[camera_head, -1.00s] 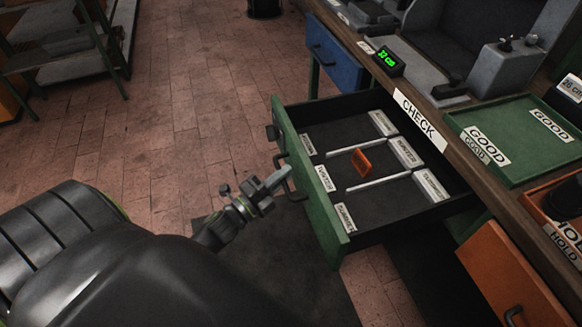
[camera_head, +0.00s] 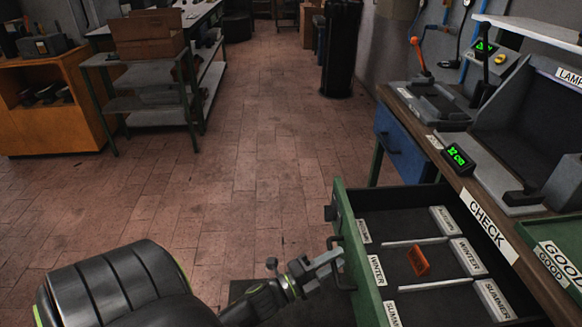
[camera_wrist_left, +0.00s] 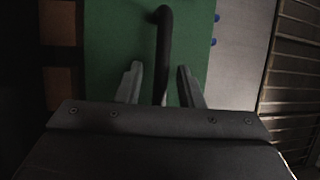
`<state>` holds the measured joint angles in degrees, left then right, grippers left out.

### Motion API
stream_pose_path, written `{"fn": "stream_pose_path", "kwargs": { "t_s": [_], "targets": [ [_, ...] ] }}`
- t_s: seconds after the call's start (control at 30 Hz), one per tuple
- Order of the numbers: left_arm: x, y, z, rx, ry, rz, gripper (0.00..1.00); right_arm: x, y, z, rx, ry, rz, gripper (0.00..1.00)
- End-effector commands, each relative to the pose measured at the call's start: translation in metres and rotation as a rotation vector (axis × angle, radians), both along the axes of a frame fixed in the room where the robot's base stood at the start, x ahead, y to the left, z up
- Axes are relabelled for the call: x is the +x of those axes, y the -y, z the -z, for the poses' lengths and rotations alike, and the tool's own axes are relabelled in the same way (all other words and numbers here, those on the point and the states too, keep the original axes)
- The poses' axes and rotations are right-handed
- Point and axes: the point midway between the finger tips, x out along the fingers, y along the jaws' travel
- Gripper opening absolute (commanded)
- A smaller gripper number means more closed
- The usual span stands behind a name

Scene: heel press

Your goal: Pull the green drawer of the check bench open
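The green drawer (camera_head: 362,262) of the check bench stands open, pulled out toward the left. Its inside shows labelled compartments, with an orange piece (camera_head: 418,261) lying in one. The drawer's dark handle (camera_head: 334,241) is on its front. My left gripper (camera_head: 328,264) is at the handle. In the left wrist view the fingers of the left gripper (camera_wrist_left: 160,70) are apart, with the handle (camera_wrist_left: 164,38) between them and a gap on each side. My right gripper is not in view.
The check bench (camera_head: 455,188) carries a green display (camera_head: 459,157) and a green GOOD tray (camera_head: 545,238). A blue drawer (camera_head: 398,150) is beyond the green one. A shelf rack (camera_head: 150,102) stands at the far left. The brick floor (camera_head: 230,190) between is clear.

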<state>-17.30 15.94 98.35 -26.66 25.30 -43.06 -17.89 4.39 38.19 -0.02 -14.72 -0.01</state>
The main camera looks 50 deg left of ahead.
Motion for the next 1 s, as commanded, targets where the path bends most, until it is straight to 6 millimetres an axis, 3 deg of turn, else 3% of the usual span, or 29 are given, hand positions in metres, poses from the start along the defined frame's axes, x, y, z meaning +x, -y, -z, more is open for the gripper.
{"fn": "stream_pose_path", "kwargs": {
  "t_s": [0.17,0.4,0.7,1.0],
  "targets": [
    [-0.023,-0.006,0.007,0.0,-0.004,0.0,0.34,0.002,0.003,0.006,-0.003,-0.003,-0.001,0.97],
    [-0.076,-0.021,0.018,0.001,-0.007,0.001,0.34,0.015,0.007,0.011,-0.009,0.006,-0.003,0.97],
    [-0.138,-0.037,0.027,0.001,-0.006,-0.001,0.34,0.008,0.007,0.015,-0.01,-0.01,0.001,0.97],
    [-0.163,-0.044,0.03,-0.001,-0.002,-0.001,0.34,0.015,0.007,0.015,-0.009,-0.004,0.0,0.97]
  ]
}}
